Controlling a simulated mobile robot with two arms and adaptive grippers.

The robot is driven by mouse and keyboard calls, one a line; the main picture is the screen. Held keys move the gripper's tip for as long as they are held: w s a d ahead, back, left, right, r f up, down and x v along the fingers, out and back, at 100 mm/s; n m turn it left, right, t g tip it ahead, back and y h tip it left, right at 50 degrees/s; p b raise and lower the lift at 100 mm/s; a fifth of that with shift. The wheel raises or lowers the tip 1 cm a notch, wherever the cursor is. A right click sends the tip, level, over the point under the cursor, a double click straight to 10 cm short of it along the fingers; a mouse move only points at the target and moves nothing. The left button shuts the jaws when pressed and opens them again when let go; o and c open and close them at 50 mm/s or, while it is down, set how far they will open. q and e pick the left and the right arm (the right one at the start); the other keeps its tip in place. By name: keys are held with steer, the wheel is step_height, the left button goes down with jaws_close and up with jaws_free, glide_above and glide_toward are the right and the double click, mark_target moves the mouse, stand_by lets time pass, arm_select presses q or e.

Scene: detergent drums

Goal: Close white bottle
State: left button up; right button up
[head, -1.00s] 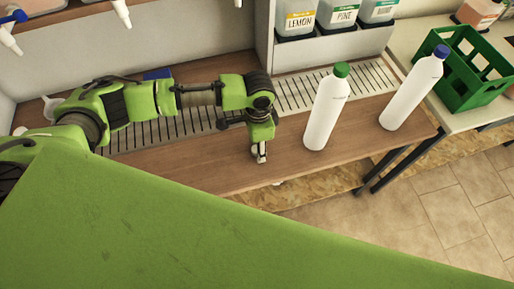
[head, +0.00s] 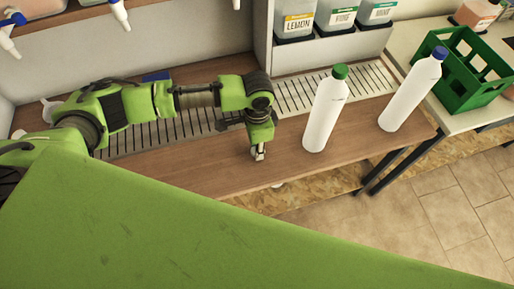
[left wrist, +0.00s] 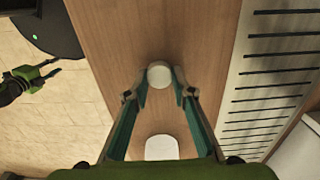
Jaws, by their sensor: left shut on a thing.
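In the head view, a white bottle with a green cap (head: 322,115) stands on the wooden table. A second white bottle with a blue cap (head: 407,97) stands farther right. My left gripper (head: 258,153) points down, left of the green-capped bottle and apart from it. In the left wrist view, its fingers (left wrist: 160,92) are shut on a small round white cap-like piece (left wrist: 159,75). Another rounded white shape (left wrist: 161,146) shows between the fingers near the palm, partly hidden; I cannot tell what it is. My right gripper (left wrist: 54,72) appears small at the left edge, its opening unclear.
A slotted metal drain (head: 295,92) runs along the back of the wooden table (head: 218,172). Labelled containers (head: 337,16) stand behind it. A green crate (head: 470,72) sits on the side table at the right. White nozzles (head: 120,14) hang at the upper left. Bare table lies around my left gripper.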

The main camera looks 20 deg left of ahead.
arm_select(q)
step_height(320, 180, up, 2)
steer(key=shift+w+r, duration=0.1)
steer(key=shift+r, duration=0.05)
steer(key=s+d+r+b, duration=0.1)
steer(key=s+d+r, duration=0.8)
steer(key=d+r, duration=0.1)
steer(key=shift+s+d, duration=0.2)
steer(key=shift+d, duration=0.05)
steer(key=a+r+n, duration=0.4)
steer(key=a+n, duration=0.1)
steer(key=a, duration=0.3)
steer(key=w+a+r+n, duration=0.1)
steer(key=a+r+n, duration=0.3)
steer(key=a+n, duration=0.2)
steer(key=shift+a+r, duration=0.25)
steer(key=shift+a, duration=1)
